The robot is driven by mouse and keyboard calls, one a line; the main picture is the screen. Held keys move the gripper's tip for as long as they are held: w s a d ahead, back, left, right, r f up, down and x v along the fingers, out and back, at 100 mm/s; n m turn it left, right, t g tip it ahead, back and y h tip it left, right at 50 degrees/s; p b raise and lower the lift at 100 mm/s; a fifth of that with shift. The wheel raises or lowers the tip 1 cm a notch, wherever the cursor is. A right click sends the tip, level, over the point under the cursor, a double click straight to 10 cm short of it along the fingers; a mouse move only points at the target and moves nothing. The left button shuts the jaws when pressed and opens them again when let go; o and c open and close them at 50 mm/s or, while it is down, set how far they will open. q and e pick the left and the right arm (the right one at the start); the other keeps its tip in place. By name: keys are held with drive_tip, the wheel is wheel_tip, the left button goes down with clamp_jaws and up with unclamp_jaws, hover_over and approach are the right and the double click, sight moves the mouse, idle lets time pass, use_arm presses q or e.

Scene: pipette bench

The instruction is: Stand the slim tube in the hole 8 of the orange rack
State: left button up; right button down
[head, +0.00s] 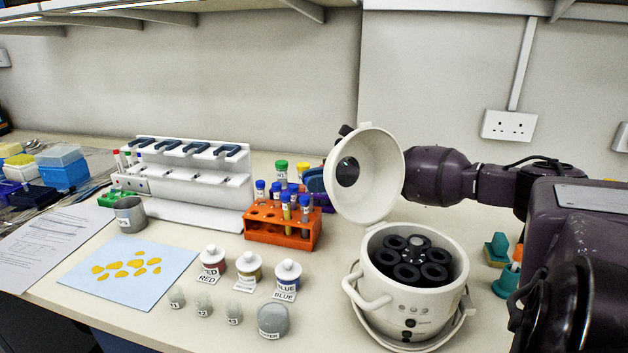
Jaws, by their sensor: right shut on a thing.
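The orange rack (270,238) stands mid-bench, with several blue-capped tubes (260,188) upright in it. Some holes at its front left look empty. I cannot read the hole numbers, so hole 8 is not clear. My right arm comes in from the right, behind the raised white centrifuge lid. My right gripper (314,181) shows only in part, as a dark shape left of the lid and near the rack's back right. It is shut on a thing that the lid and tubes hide. I cannot tell which tube is the slim one. My left gripper is out of view.
The open white centrifuge (413,285) and its lid (378,168) stand right of the rack. Behind the rack are a green-capped tube (281,172) and a purple rack (323,203). A white pipette stand (195,210) is at left. Labelled jars (286,280) are in front.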

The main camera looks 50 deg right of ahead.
drive_tip(key=shift+f, duration=0.4)
drive_tip(key=shift+f, duration=0.7)
drive_tip(key=c, duration=0.9)
unclamp_jaws()
drive_tip(key=v, duration=1)
drive_tip(key=shift+s+d, duration=0.2)
drive_tip(key=shift+d, duration=0.15)
